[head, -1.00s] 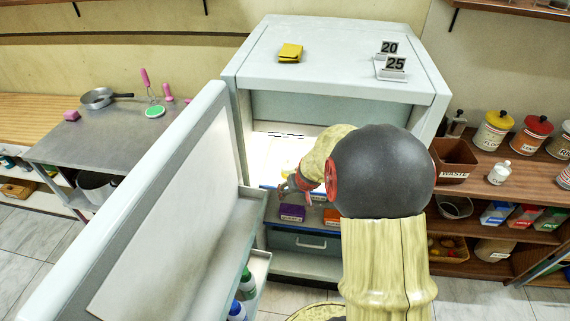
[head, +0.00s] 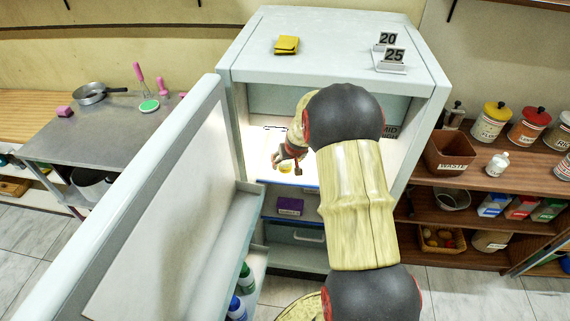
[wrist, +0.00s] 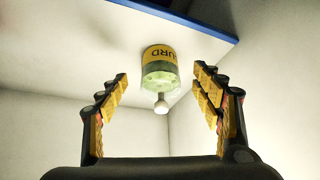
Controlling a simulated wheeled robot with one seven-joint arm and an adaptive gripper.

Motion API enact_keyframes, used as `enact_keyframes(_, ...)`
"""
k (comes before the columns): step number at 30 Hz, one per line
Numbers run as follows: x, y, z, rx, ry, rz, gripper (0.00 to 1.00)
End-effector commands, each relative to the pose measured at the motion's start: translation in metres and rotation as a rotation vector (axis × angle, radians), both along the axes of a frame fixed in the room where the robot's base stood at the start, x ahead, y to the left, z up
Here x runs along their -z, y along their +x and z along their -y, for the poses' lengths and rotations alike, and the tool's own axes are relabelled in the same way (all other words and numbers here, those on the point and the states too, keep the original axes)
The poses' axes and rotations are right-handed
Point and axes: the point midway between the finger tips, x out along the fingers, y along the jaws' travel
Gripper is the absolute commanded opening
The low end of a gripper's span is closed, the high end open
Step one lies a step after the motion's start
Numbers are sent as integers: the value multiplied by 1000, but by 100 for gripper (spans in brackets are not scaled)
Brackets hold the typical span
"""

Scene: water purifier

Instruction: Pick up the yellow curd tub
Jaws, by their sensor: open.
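My gripper (wrist: 161,76) is open and empty. In the head view my gripper (head: 284,156) is inside the open fridge, on its lit upper shelf. A small bit of the yellow tub (head: 285,168) shows just below it, and my arm hides part of the shelf.
The fridge door (head: 150,210) stands open on the left, with bottles in its lower rack. The shelf's blue edge (wrist: 180,15) and pale inner walls enclose the space. A purple box (head: 290,206) sits on the shelf below. A yellow pack (head: 286,45) lies on the fridge top.

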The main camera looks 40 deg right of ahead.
Motion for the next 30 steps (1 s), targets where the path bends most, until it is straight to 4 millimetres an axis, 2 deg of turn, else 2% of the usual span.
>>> enact_keyframes(8,3,12,6,0,1,-2,66)
enact_keyframes(20,44,32,16,-1,0,-2,66)
enact_keyframes(27,44,33,17,-1,0,-1,66)
enact_keyframes(30,44,33,17,-1,0,-1,60)
